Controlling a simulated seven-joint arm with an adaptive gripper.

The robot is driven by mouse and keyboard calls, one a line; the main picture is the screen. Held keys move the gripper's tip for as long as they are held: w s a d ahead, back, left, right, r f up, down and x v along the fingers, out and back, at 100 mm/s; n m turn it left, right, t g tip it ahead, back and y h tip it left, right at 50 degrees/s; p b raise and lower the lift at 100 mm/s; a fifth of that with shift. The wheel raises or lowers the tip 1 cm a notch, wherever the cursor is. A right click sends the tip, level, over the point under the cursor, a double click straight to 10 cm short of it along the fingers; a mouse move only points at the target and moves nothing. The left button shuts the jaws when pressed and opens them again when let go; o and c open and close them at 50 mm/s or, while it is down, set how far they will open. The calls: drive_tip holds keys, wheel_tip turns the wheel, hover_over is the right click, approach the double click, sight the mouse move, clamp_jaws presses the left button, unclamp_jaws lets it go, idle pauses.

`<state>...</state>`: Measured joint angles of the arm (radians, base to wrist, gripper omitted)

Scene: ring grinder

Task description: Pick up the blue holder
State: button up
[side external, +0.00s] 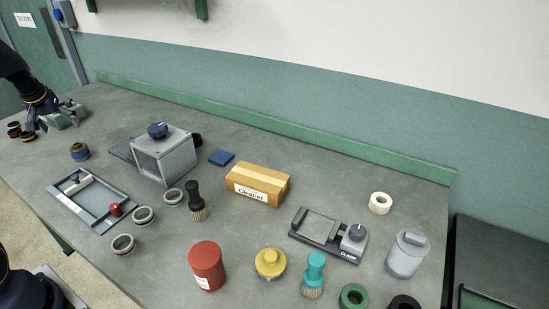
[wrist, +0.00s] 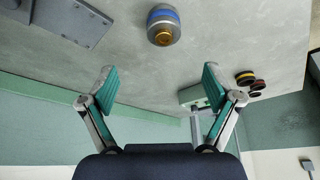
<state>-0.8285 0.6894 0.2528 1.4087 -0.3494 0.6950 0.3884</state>
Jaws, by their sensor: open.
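The likely blue holder is a short round grey piece with a blue band and a gold knob (wrist: 163,24). It stands upright at the top middle of the wrist view, and shows at the left of the table in the side view (side external: 80,151). My gripper (wrist: 157,72) is open and empty, its two teal-padded fingers wide apart. The holder lies beyond the fingertips, roughly in line with the gap, and touches neither finger. In the side view my arm is at the far left edge, with the gripper hard to make out.
Dark rings with yellow and red (wrist: 250,82) lie right of my right finger. A grey-green device (wrist: 193,96) is partly behind that finger. A grey box with a knob (side external: 165,155), a tray (side external: 90,200) and a blue pad (side external: 222,157) stand on the table. Bare tabletop surrounds the holder.

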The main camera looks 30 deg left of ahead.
sight(76, 146)
drive_tip(key=x, duration=0.8)
drive_tip(key=shift+w+f, duration=0.1)
drive_tip(key=shift+s+a+x, duration=0.15)
drive_tip(key=shift+x, duration=1.25)
drive_tip(key=shift+s+a+x, duration=0.15)
drive_tip(key=shift+x, duration=1.2)
drive_tip(key=shift+c, duration=0.2)
clamp_jaws()
drive_tip(key=shift+w, duration=0.1)
